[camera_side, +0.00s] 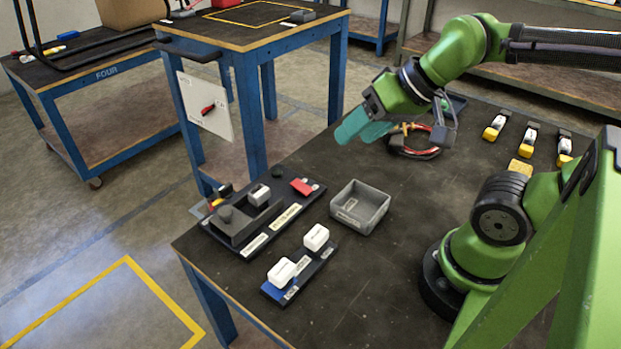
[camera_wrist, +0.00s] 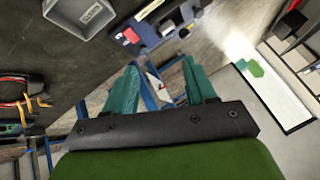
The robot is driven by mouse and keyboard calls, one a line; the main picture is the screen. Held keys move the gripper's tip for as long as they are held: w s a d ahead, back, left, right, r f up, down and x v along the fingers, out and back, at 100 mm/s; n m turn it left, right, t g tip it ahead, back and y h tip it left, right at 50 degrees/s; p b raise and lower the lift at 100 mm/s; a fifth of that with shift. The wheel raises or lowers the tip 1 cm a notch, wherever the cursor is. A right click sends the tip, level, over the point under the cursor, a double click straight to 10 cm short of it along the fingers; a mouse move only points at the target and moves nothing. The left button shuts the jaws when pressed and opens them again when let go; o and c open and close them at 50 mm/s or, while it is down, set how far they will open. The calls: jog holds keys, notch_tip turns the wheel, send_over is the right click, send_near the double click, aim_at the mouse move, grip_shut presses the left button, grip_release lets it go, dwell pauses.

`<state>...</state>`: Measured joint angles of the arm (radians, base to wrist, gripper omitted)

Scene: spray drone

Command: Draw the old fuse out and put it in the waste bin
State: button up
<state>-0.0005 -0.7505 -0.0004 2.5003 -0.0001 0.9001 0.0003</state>
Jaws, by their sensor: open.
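A white block, which looks like the old fuse (camera_side: 259,195), sits upright in a dark holder on the black labelled board (camera_side: 283,221). The grey open-topped bin (camera_side: 378,214), which looks like the waste bin, stands to the right of the board; its inside looks empty apart from a pale label. It also shows at the top left of the wrist view (camera_wrist: 91,32). My gripper (camera_side: 364,127) is in the air beyond the bin, well away from board and bin. Its teal fingers (camera_wrist: 162,82) are apart with nothing held between them in the wrist view.
Two more white blocks (camera_side: 282,271) (camera_side: 316,237) stand on a small dark rack at the front. A red piece (camera_side: 301,187) lies on the board. A red and black cable coil (camera_side: 415,144) lies below my gripper. Several yellow-and-white items (camera_side: 527,142) are at the back right.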

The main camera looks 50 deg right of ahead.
dwell(0.3)
jog(key=o, duration=0.4)
jog(key=shift+f, duration=0.2)
jog(key=shift+c, duration=0.2)
jog(key=n+g+h, duration=0.2)
jog(key=n+g, duration=0.2)
jog(key=g, duration=0.3)
send_over(259, 191)
notch_tip(259, 191, down, 11)
jog(key=shift+w, duration=0.1)
jog(key=shift+r, duration=0.1)
jog(key=shift+f, duration=4.5)
